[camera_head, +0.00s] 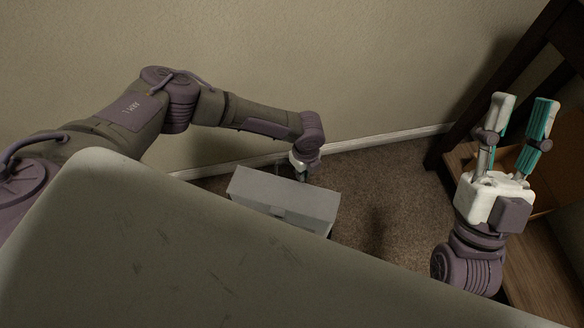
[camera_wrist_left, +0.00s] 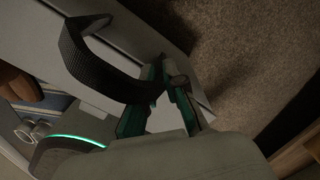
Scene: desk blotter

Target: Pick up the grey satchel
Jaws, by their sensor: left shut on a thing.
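The grey satchel (camera_head: 288,203) is a box-like bag near the wall, over the brown carpet. I cannot tell whether it touches the floor. Its grey body also shows in the left wrist view (camera_wrist_left: 128,40), with a black strap handle (camera_wrist_left: 88,62) arching up from it. My left gripper (camera_head: 301,174) is at the satchel's far top edge. In the left wrist view the teal fingers (camera_wrist_left: 163,98) are shut at the strap's end; the exact grip is partly hidden. My right gripper (camera_head: 523,115) is open and empty at the right, fingers pointing up.
The beige wall with its white baseboard (camera_head: 370,142) runs close behind the satchel. Dark wooden furniture (camera_head: 497,75) with a brown lower panel stands at the right, close to my right gripper. Bare carpet (camera_head: 385,195) lies right of the satchel.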

